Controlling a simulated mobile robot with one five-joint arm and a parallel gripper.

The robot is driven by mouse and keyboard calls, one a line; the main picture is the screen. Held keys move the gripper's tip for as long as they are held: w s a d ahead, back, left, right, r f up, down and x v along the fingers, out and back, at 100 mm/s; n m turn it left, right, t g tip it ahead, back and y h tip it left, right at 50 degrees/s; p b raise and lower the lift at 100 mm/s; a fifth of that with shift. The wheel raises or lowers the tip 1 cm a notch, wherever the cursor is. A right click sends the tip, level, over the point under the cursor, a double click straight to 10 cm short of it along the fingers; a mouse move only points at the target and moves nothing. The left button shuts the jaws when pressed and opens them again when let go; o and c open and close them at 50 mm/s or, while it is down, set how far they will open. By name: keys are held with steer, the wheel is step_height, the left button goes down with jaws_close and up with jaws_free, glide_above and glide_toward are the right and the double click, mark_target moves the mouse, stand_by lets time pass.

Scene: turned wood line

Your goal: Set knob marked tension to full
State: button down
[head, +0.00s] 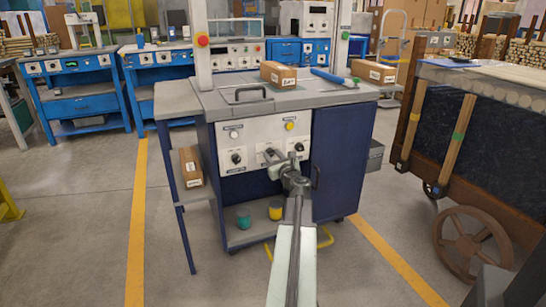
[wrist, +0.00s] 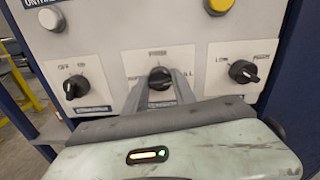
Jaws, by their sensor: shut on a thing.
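The white control panel (head: 264,139) on the front of the blue machine carries three black knobs in a row. In the wrist view my gripper (wrist: 160,84) is shut on the middle knob (wrist: 160,77), with one grey finger on each side. A small label below this knob is partly hidden between the fingers and I cannot read it surely. The left knob (wrist: 75,87) has OFF and ON marks, and the right knob (wrist: 243,71) has LOW at its left side; both are untouched. In the head view my gripper (head: 275,160) reaches the panel and covers much of the middle knob.
Above the knobs are a white button (wrist: 51,18) and a yellow button (wrist: 218,5). A blue door (head: 338,160) is right of the panel. A box (head: 190,167) lies on the left side shelf. A wooden cart (head: 450,140) stands right; grey floor is open around.

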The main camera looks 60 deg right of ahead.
steer(key=shift+s+m, duration=0.1)
steer(key=shift+m, duration=0.5)
steer(key=c, duration=1)
jaws_free()
steer(key=v, duration=0.7)
steer(key=shift+s+a, duration=0.25)
